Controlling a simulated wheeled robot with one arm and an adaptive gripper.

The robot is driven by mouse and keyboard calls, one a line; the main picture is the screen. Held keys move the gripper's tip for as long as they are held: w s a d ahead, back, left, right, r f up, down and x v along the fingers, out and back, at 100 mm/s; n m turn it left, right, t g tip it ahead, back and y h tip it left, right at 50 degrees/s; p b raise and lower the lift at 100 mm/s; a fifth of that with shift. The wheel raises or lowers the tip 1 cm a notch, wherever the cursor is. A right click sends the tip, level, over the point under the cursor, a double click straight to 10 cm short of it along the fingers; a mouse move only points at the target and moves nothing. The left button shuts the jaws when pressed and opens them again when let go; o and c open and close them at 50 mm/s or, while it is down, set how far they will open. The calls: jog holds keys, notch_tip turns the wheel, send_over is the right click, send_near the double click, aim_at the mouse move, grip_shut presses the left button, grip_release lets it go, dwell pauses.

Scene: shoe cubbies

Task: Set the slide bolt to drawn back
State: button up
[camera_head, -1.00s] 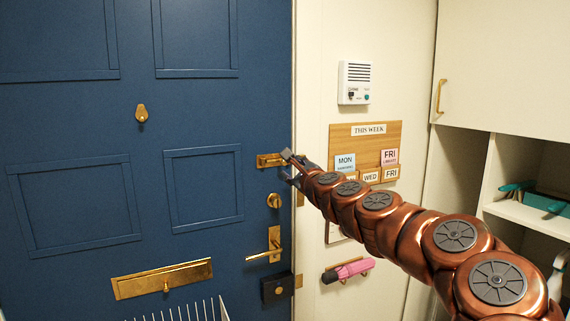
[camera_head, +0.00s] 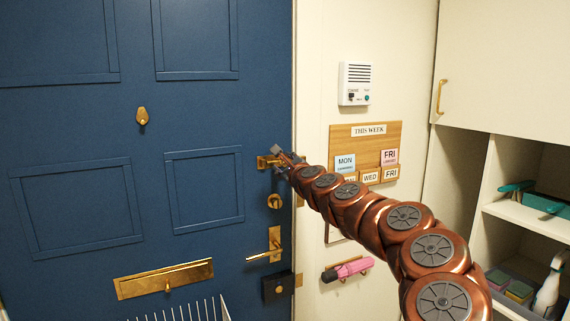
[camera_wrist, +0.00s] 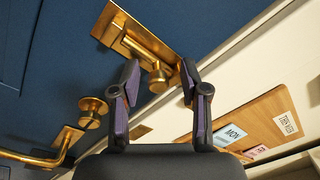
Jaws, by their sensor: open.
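The brass slide bolt (camera_head: 264,162) is mounted on the blue door near its right edge. In the wrist view its plate, bar and round knob (camera_wrist: 158,78) show clearly. My gripper (camera_head: 278,160) is at the bolt's right end in the head view and partly covers it. In the wrist view my gripper (camera_wrist: 160,75) is open, with one dark finger on each side of the knob. The knob sits between the fingertips. I cannot tell whether either finger touches it.
Below the bolt are a brass thumb-turn (camera_head: 274,201), a lever handle (camera_head: 268,250) and a black lock box (camera_head: 278,287). A wooden week board (camera_head: 350,140) and a white intercom (camera_head: 355,83) are on the wall to the right. A pink umbrella (camera_head: 347,269) hangs lower.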

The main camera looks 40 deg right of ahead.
jog(key=shift+r, duration=0.1)
grip_shut()
jog(key=shift+s, duration=0.1)
dwell(0.5)
